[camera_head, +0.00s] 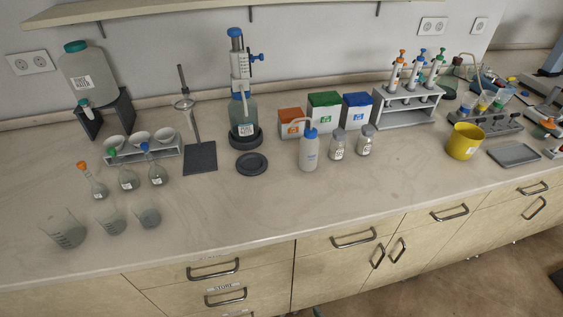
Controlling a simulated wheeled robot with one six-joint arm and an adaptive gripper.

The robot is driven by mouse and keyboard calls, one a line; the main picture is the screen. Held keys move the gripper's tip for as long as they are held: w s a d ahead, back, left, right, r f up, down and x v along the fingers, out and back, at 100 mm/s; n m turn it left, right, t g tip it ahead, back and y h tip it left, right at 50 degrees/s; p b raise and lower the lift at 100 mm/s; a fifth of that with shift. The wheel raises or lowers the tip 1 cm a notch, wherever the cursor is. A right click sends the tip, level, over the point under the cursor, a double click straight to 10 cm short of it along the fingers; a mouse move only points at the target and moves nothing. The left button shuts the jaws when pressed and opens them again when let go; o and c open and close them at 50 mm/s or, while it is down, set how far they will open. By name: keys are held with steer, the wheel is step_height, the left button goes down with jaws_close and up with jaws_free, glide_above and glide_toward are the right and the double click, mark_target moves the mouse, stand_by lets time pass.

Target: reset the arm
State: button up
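My gripper and arm do not clearly show in the head view, so I cannot see the gripper's pose or whether it holds anything. The long lab bench (330,205) runs across the picture, with wooden drawers and doors below it.
Beakers (111,220) and stoppered flasks (128,178) stand at the left. A ring stand (200,157), bottle-top dispenser (243,110), wash bottle (309,152), pipette rack (408,104) and yellow cup (463,141) stand along the bench. A shelf (130,8) overhangs the back. The front middle is clear.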

steer(key=s+d+r+m+t+h, duration=0.2)
steer(key=s+d+m+h, duration=0.3)
steer(key=s+d, duration=0.9)
steer(key=s, duration=0.4)
steer(key=shift+s+d, duration=0.2)
